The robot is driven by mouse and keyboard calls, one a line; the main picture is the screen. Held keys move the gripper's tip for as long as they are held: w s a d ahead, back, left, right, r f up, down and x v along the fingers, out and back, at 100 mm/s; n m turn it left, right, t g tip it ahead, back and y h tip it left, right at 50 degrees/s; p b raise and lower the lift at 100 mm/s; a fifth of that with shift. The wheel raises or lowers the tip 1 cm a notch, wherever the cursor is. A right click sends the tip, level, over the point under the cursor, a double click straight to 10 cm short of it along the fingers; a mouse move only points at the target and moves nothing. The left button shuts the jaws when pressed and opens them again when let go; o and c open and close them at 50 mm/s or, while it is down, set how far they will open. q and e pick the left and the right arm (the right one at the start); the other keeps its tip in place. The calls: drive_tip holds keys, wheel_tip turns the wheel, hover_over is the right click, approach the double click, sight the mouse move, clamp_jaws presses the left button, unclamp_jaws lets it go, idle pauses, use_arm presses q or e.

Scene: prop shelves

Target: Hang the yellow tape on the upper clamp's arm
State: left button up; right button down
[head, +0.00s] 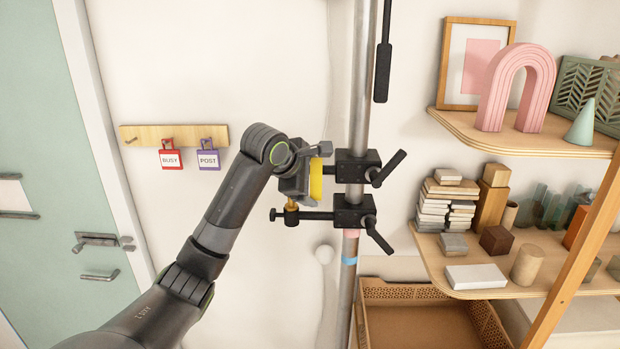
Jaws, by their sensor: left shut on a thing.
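The yellow tape (316,181) shows nearly edge-on, upright, just left of the upper clamp (357,166) on the metal pole. My left gripper (313,170) is shut on the tape, and its fingers hide part of it. A short piece of the upper clamp's arm (329,170) shows between the tape and the clamp block. I cannot tell whether this arm passes through the tape's hole. My right gripper is not in view.
The lower clamp (354,211) sits just below; its arm (318,216) points left and carries a small brass-coloured piece (292,206). A black handle (383,72) hangs beside the pole (361,110). Loaded shelves (550,147) stand right.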

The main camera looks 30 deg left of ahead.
use_arm(q)
drive_tip(key=o, duration=0.8)
drive_tip(key=shift+b+v, duration=2.85)
drive_tip(key=shift+v, duration=5.9)
drive_tip(key=shift+a+f, duration=0.1)
